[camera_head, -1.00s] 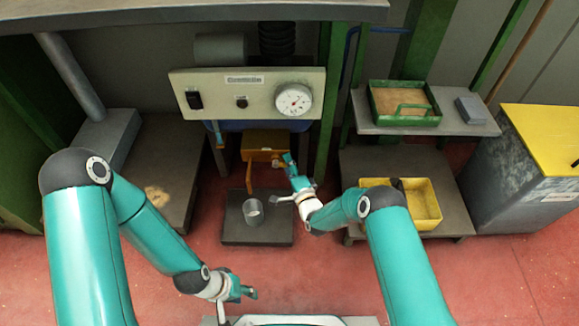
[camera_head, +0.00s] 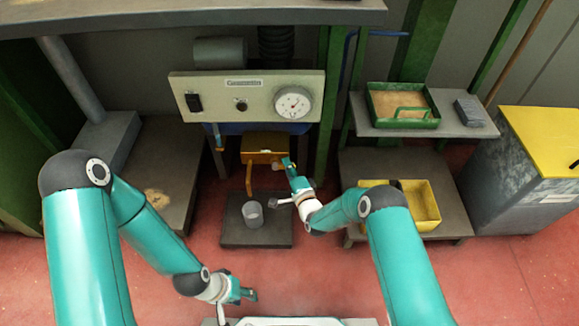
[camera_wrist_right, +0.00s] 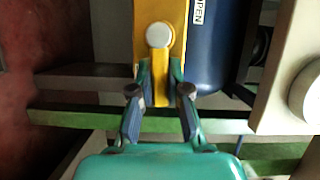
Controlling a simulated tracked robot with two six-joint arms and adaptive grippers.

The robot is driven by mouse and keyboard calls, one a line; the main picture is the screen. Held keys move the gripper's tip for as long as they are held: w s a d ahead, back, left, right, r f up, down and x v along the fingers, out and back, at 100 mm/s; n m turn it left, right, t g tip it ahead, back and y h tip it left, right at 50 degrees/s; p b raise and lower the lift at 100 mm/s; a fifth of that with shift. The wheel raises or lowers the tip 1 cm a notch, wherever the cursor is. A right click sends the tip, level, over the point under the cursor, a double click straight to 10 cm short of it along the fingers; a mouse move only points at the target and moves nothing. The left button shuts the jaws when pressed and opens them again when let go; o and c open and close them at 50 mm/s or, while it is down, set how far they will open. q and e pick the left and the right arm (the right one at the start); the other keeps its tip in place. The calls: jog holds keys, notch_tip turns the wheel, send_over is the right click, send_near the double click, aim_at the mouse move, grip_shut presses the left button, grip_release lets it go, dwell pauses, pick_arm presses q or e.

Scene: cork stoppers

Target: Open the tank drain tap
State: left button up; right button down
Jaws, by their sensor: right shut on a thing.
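The yellow-orange drain tap (camera_head: 262,157) is below the control panel, in front of the blue tank (camera_wrist_right: 219,60). An orange spout pipe (camera_head: 249,178) hangs down at its left. In the right wrist view, the yellow tap lever (camera_wrist_right: 160,88) with a round pale knob stands between my fingertips. My right gripper (camera_wrist_right: 160,82) is shut on this lever; it also shows in the head view (camera_head: 286,162) at the tap's right side. A label partly reading "PEN" is beside the lever. My left gripper (camera_head: 246,294) hangs low in front, away from the tap; its finger gap is unclear.
A grey metal cup (camera_head: 252,214) stands on a dark low platform (camera_head: 258,235) below the tap. The control panel (camera_head: 222,84) with a round gauge (camera_head: 292,103) is above. A green tray (camera_head: 435,117) and a yellow bin (camera_head: 427,205) are at the right. Open red floor lies in front.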

jog(key=n, duration=0.1)
jog(key=r+n+g+p, duration=0.1)
jog(key=n, duration=0.1)
jog(key=shift+a+r+h, duration=0.15)
jog(key=shift+a+h, duration=0.05)
jog(key=shift+h, duration=0.2)
jog(key=shift+a+r+n+g+h+p, duration=0.2)
jog(key=shift+n+g+h, duration=0.1)
jog(key=shift+n, duration=0.45)
jog(key=shift+a+r+n+g+h+p, duration=0.2)
jog(key=shift+n+h, duration=0.1)
jog(key=shift+n, duration=0.45)
jog(key=c, duration=1.2)
grip_release()
jog(key=shift+f, duration=0.1)
jog(key=shift+c, duration=0.2)
jog(key=shift+o, duration=0.6)
jog(key=shift+d, duration=0.1)
jog(key=v, duration=1.2)
